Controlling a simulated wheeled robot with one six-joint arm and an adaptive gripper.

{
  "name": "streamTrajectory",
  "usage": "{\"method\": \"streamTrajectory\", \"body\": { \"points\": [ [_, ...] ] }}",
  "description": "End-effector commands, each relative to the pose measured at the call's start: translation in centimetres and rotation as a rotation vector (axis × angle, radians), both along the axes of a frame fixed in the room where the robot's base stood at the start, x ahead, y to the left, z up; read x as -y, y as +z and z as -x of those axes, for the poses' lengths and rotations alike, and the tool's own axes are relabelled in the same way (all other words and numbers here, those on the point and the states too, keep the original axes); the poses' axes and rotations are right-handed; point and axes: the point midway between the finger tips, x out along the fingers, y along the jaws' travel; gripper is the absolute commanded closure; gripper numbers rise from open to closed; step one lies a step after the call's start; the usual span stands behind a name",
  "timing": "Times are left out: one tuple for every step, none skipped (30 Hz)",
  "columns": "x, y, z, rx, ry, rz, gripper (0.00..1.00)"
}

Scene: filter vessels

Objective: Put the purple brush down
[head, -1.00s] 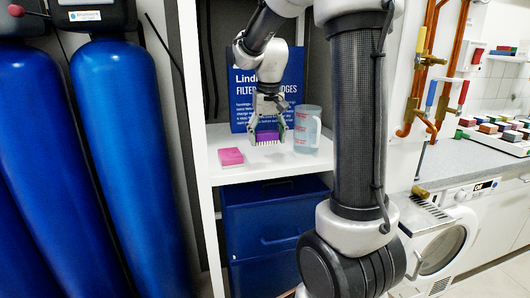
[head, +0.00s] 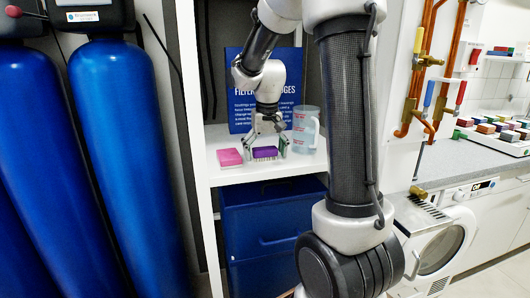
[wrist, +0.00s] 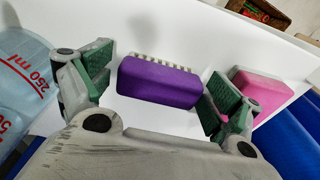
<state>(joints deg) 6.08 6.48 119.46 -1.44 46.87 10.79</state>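The purple brush (head: 265,152) sits on the white shelf (head: 222,180), close to its front edge, with its pale bristles showing along one side. In the wrist view the purple brush (wrist: 158,82) lies between the two green-padded fingers, with a narrow gap at each end. My gripper (head: 267,150) points down around the brush and is open. In the wrist view my gripper (wrist: 158,90) shows its pads clear of the brush.
A pink block (head: 229,157) lies just left of the brush. A clear measuring jug (head: 305,130) with red marks stands close on the right. A blue sign (head: 240,105) stands behind. Blue bins (head: 262,225) are below the shelf.

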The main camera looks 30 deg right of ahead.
Motion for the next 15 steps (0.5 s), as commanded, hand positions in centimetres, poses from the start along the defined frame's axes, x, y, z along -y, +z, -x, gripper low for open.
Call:
{"method": "streamTrajectory", "body": {
  "points": [
    [0.0,0.0,0.0,0.0,0.0,0.0,0.08],
    [0.0,0.0,0.0,0.0,0.0,0.0,0.08],
    [0.0,0.0,0.0,0.0,0.0,0.0,0.08],
    [0.0,0.0,0.0,0.0,0.0,0.0,0.08],
    [0.0,0.0,0.0,0.0,0.0,0.0,0.08],
    [0.0,0.0,0.0,0.0,0.0,0.0,0.08],
    [0.0,0.1,0.0,0.0,0.0,0.0,0.08],
    [0.0,0.1,0.0,0.001,0.0,0.0,0.08],
    [0.0,0.4,0.0,0.001,0.0,0.0,0.08],
    [0.0,0.6,0.0,0.002,0.0,0.001,0.08],
    [0.0,0.9,0.0,0.003,0.0,0.001,0.08],
    [0.0,1.5,0.1,0.003,0.0,0.0,0.08],
    [0.0,2.0,0.1,0.003,0.0,0.0,0.08],
    [-0.1,2.6,0.2,0.005,0.0,0.0,0.08],
    [-0.1,3.5,0.3,0.005,0.0,0.0,0.08]
  ]
}}
